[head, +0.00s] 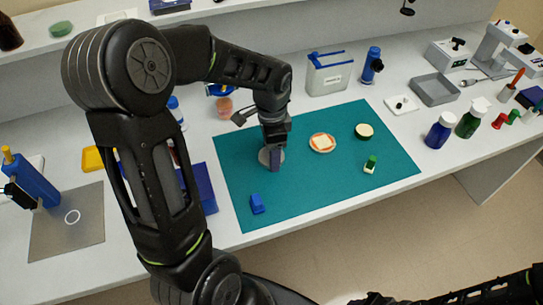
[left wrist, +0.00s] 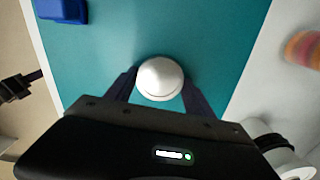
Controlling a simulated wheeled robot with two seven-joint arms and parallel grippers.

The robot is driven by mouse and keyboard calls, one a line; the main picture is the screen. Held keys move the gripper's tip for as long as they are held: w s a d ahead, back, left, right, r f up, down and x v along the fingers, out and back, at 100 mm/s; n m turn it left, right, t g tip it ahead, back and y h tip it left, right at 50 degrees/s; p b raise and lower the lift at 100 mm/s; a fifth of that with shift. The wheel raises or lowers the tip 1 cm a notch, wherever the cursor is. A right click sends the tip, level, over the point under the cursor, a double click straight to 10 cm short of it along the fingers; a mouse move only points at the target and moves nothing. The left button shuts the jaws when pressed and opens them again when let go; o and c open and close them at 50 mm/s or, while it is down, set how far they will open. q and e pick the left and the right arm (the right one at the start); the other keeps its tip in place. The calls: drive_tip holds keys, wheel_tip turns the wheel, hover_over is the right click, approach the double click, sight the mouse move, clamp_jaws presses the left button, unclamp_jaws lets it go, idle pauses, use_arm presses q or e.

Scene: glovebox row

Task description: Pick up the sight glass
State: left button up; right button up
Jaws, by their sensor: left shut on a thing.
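The sight glass looks like a pale silver round piece with a domed top. In the left wrist view the sight glass (left wrist: 160,78) sits between the two dark fingers of my left gripper (left wrist: 160,92). In the head view the sight glass (head: 264,156) shows as a grey disc at the left part of the teal mat (head: 330,180). My left gripper (head: 274,158) points down over it and is shut on it, hiding part of it. I cannot tell whether it touches the mat. My right gripper cannot be made out.
A blue block (head: 257,204) lies on the mat nearer the front edge. A white container (head: 329,75) stands behind the mat. The mat's front middle is clear.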

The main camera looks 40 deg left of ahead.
use_arm(q)
clamp_jaws()
drive_tip(key=shift+r, duration=0.15)
wheel_tip(320, 180, up, 10)
drive_tip(key=shift+b, duration=0.3)
idle(0.7)
